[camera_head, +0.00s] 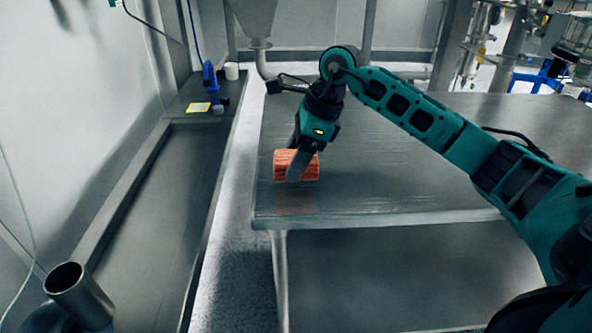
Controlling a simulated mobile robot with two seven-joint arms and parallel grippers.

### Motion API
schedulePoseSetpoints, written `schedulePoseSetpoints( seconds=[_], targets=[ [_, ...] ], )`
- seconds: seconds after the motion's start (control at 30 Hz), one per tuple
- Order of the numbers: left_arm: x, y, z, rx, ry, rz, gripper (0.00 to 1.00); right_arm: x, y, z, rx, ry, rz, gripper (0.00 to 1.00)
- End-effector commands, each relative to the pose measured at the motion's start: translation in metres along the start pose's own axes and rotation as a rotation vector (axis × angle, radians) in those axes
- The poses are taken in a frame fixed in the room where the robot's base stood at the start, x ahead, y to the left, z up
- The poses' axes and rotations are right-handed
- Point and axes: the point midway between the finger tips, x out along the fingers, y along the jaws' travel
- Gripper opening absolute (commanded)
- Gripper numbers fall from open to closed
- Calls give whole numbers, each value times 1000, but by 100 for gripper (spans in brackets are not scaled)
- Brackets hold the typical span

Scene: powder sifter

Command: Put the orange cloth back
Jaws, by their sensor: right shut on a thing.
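The orange cloth (311,172) is a small folded block near the left end of the metal table. My right gripper (296,168) points down over it and is shut on it, with one finger showing across its near face. The cloth looks to be at or just above the table top; I cannot tell whether it touches. An orange reflection shows on the metal below it. My left gripper is not in view.
The metal table (400,205) is otherwise bare around the cloth. A hopper (257,20) hangs behind it. On the left ledge stand a blue tool (210,80), a white cup (231,71) and a yellow card (198,107). A metal tube (80,295) is at lower left.

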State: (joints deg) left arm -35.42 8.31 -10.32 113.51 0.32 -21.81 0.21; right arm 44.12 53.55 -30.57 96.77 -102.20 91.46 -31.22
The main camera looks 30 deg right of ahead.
Motion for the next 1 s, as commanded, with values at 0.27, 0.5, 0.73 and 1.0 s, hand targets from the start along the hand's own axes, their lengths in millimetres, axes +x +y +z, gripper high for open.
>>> schedulePoseSetpoints(
  seconds=[0.27, 0.5, 0.73, 1.0],
  targets=[
    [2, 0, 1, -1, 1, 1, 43, 30, 0, -13, 1, 1, 0, 34],
    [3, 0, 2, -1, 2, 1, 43, 31, 0, -13, 1, 1, 1, 34],
    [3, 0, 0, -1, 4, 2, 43, 32, 0, -14, 1, 1, 1, 78],
    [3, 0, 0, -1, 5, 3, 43, 32, 0, -14, 1, 1, 1, 88]
  ],
)
